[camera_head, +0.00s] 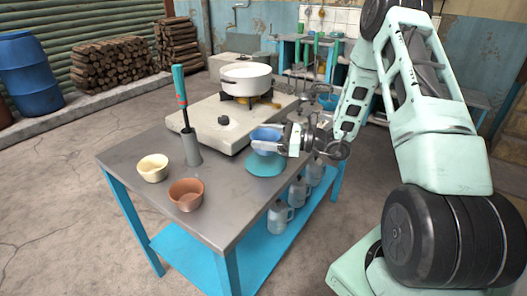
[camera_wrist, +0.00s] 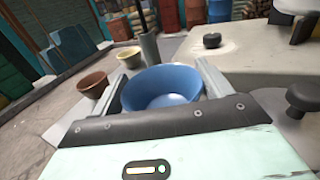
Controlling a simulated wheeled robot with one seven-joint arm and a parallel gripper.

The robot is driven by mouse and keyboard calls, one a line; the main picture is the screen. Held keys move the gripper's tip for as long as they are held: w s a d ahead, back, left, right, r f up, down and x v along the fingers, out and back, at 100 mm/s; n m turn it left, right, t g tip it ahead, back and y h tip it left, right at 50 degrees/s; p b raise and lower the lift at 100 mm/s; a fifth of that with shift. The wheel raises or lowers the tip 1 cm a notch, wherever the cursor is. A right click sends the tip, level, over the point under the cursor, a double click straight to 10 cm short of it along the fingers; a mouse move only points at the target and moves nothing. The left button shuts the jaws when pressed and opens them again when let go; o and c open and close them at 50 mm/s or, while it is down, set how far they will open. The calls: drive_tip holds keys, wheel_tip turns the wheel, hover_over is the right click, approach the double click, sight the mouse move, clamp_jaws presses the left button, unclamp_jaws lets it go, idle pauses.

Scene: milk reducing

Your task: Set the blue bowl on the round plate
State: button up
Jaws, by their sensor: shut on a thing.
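The blue bowl (camera_head: 266,134) is held by my gripper (camera_head: 268,142), which is shut on it. In the wrist view the blue bowl (camera_wrist: 162,88) sits between the two fingers, opening upward. The round plate (camera_head: 266,164) is teal and lies on the grey table, in front of the stove. In the head view the bowl shows directly above the plate's far part; whether they touch I cannot tell. The plate is hidden in the wrist view.
A cream bowl (camera_head: 153,168) and a brown bowl (camera_head: 186,194) stand on the table's left. A grey holder (camera_head: 192,150) with a green-handled tool stands behind them. The stove (camera_head: 228,122) bears a white pot (camera_head: 246,78). Jugs (camera_head: 280,217) stand on the shelf below.

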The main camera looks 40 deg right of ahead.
drive_tip(key=shift+f, duration=2.3)
